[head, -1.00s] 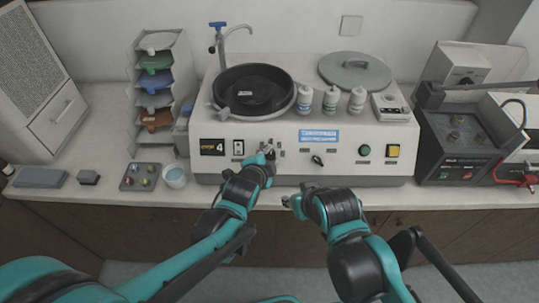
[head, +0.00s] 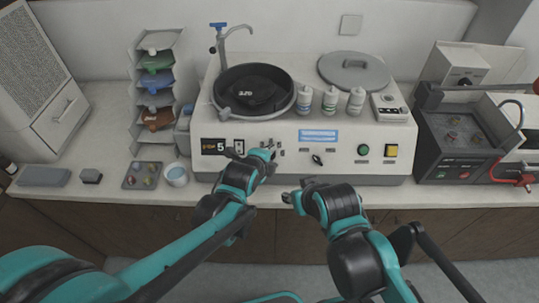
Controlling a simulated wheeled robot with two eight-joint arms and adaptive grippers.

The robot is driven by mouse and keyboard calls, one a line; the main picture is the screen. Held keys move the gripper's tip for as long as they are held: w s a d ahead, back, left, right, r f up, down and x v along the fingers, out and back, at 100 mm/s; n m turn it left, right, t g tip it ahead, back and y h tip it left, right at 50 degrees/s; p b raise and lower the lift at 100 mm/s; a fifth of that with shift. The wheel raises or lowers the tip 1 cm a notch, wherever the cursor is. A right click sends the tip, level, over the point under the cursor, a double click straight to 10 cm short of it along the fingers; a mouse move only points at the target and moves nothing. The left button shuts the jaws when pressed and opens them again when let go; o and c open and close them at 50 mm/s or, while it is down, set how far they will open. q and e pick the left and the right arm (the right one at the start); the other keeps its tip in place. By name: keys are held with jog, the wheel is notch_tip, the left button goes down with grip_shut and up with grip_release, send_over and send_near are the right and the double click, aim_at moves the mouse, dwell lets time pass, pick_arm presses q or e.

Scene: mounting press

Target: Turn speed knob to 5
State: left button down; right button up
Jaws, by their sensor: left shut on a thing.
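The polishing machine (head: 345,175) has a small dark display (head: 214,147) on its front left that reads 5. My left gripper (head: 266,152) is at the front panel just right of the display, shut on the speed knob. The knob itself is mostly hidden behind the fingers and wrist. My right gripper (head: 291,198) hangs in front of the counter edge, below the panel and apart from it. Its fingers are too small and dark to tell whether they are open.
Another black knob (head: 317,160), a green button (head: 363,150) and a yellow switch (head: 391,151) are on the panel to the right. Bottles (head: 330,100) stand on top beside the black bowl (head: 254,92). A cup (head: 176,175) stands on the counter at left.

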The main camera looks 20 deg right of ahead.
dwell(0.3)
pick_arm(q)
jog(key=c, duration=1.2)
grip_release()
jog(key=v, duration=1.2)
jog(key=s+a+f+n+y, duration=0.1)
jog(key=s+a+n+y, duration=0.1)
jog(key=a+n, duration=0.6)
jog(key=s+a+f+n+g+y, duration=0.1)
jog(key=s+a+f+n+y, duration=0.1)
jog(key=a+n, duration=0.6)
jog(key=s+a+f+n+y, duration=0.1)
jog(key=s+a+n, duration=0.3)
jog(key=a+n, duration=0.4)
jog(key=shift+s+a+f+n+g+y, duration=0.1)
jog(key=shift+a+f+n+g+y, duration=0.1)
jog(key=shift+a, duration=0.55)
jog(key=shift+s+a+f+n+g+y, duration=0.1)
jog(key=shift+s+a+f+n+y, duration=0.1)
jog(key=shift+a, duration=0.55)
